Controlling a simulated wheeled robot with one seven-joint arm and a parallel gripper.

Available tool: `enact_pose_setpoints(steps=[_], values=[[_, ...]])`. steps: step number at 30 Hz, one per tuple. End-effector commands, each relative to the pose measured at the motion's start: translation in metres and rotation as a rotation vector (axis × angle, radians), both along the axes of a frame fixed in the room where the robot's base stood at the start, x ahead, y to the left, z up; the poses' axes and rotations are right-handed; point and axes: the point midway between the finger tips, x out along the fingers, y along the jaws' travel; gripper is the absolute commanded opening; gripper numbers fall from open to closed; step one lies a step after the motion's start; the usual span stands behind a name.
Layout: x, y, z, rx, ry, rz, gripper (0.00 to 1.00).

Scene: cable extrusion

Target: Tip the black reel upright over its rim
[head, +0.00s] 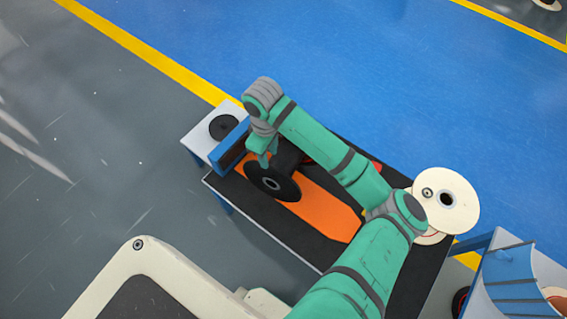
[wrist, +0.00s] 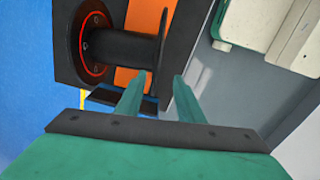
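The black reel (head: 283,190) is on the orange strip (head: 320,208) of the dark-topped bench. One round flange faces the head camera, and the barrel runs back from it to the upper right. In the wrist view the reel's barrel (wrist: 130,46) lies across the picture between two flanges; the left one carries a red ring. My gripper (wrist: 156,90) is open. Its two fingers are apart, and the right flange's edge appears between or just beyond them; I cannot tell whether they touch it. In the head view my wrist partly hides the reel.
A white box with a black disc (head: 223,127) stands at the bench's left end, beside a blue block (head: 229,150). A cream reel (head: 458,203) is at the right end. A blue slatted rack (head: 510,275) stands at lower right. Blue floor beyond the bench is clear.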

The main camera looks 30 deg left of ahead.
Motion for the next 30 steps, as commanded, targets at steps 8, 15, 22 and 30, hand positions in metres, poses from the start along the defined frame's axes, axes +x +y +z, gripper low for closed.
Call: enact_pose_setpoints(steps=[8, 15, 22, 30], values=[[0.001, -0.002, -0.019, -0.004, 0.001, -0.002, 0.34], [0.001, -0.002, -0.043, -0.004, 0.0, -0.001, 0.34], [0.002, -0.003, -0.067, -0.001, 0.0, -0.007, 0.34], [0.002, -0.004, -0.093, -0.001, 0.001, -0.009, 0.34]])
